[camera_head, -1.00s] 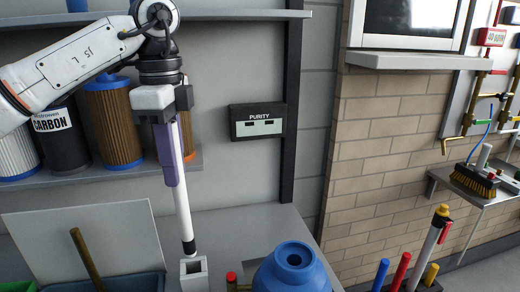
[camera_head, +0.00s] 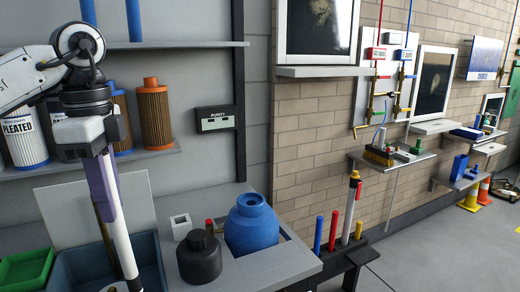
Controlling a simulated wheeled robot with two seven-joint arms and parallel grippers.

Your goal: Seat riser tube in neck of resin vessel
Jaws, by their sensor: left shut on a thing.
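My left gripper (camera_head: 106,200), with purple fingers, is at the left of the view, shut on the white riser tube (camera_head: 124,245). The tube hangs down, slightly tilted, in front of a blue-grey bin, and its lower end is near the bottom edge of the picture. The blue resin vessel (camera_head: 252,228) stands in the bench to the right of the tube, well apart from it. Its round neck (camera_head: 250,199) faces up and looks open. My right gripper is not in view.
A black jar (camera_head: 199,258) and an empty-looking white square holder (camera_head: 181,226) stand between tube and vessel. The blue-grey bin (camera_head: 155,262) and a green tray (camera_head: 25,270) are at left. A rack with coloured rods (camera_head: 348,258) stands right of the vessel.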

